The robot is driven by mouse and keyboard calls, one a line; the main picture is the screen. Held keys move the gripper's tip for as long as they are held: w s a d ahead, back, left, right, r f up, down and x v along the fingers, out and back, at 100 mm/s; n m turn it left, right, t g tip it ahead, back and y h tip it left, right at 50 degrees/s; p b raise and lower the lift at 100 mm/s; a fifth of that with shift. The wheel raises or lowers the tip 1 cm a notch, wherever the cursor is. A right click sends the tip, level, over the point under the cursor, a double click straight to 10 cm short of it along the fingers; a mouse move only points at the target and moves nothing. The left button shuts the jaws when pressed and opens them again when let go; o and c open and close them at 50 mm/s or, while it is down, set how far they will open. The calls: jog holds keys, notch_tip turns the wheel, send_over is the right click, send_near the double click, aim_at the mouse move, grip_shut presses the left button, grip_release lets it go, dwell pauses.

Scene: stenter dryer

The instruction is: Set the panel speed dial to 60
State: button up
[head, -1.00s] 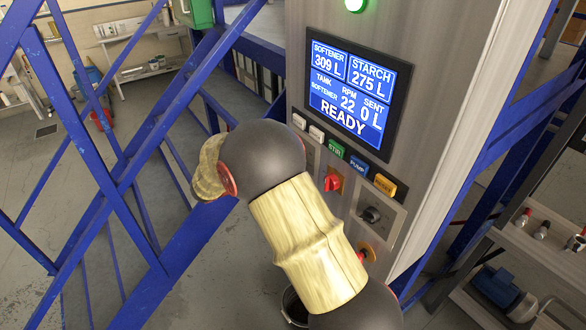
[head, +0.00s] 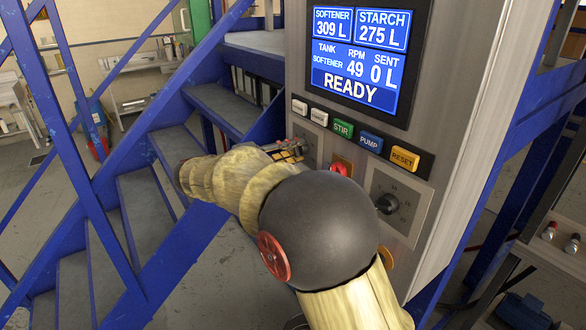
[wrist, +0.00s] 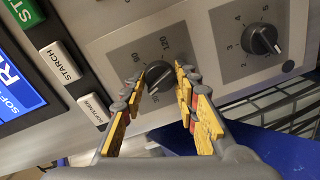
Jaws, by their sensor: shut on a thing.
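The speed dial (wrist: 159,77) is a dark knob on a grey plate marked 120, 90 and other numbers in the wrist view. My gripper (wrist: 166,72) has its yellow-padded fingers on either side of the knob, shut on it. The finger hides part of the scale, and I cannot read the pointer clearly. In the head view my gripper (head: 291,150) is at the left of the panel, below the white buttons, and mostly hides the dial. The screen (head: 361,52) reads RPM 49, tank SOFTENER, sent 0 L and READY.
A second numbered knob (wrist: 262,39) sits beside the dial in the wrist view. In the head view, a red switch (head: 341,167) and another black knob (head: 388,203) lie right of my gripper, under the STIR (head: 342,129), PUMP (head: 370,141) and RESET (head: 404,159) buttons. Blue stairs (head: 150,215) stand left.

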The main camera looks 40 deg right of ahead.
jog(key=m+b, duration=0.1)
jog(key=b, duration=0.1)
jog(key=m+b, duration=0.1)
jog(key=b, duration=0.1)
jog(key=shift+f+m+b, duration=0.3)
jog(key=shift+f+b, duration=0.05)
jog(key=shift+b, duration=0.05)
jog(key=shift+r+m+t+b, duration=0.15)
jog(key=shift+m+t+b, duration=0.15)
jog(key=shift+m+b, duration=0.55)
jog(key=shift+r, duration=0.1)
jog(key=o, duration=1.2)
jog(key=shift+c, duration=0.2)
jog(key=a, duration=1.2)
jog(key=shift+r, duration=0.4)
